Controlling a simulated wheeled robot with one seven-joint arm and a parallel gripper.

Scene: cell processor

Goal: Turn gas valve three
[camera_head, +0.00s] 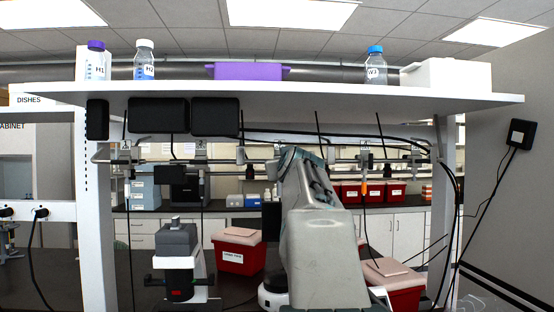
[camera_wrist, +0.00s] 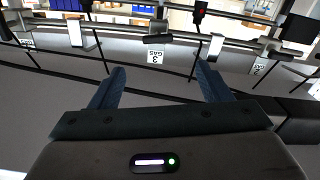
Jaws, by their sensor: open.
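In the wrist view, my gripper (camera_wrist: 160,78) has its two dark fingers spread wide apart with nothing between them. The gas valve three label (camera_wrist: 156,57), a white tag, shows between and beyond the fingertips. The valve's dark handle (camera_wrist: 157,39) lies crosswise just above that tag on the rail, apart from the fingers. In the head view, my arm reaches toward the pipe rail, and my gripper is hidden behind it. I cannot tell there which valve is number three.
A gas two label (camera_wrist: 261,66) and its valve sit to the right in the wrist view. Loose black cables cross nearby. In the head view, the overhead shelf (camera_head: 300,94) carries bottles and a purple box (camera_head: 248,71). A red bin (camera_head: 238,258) stands below, left of my arm.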

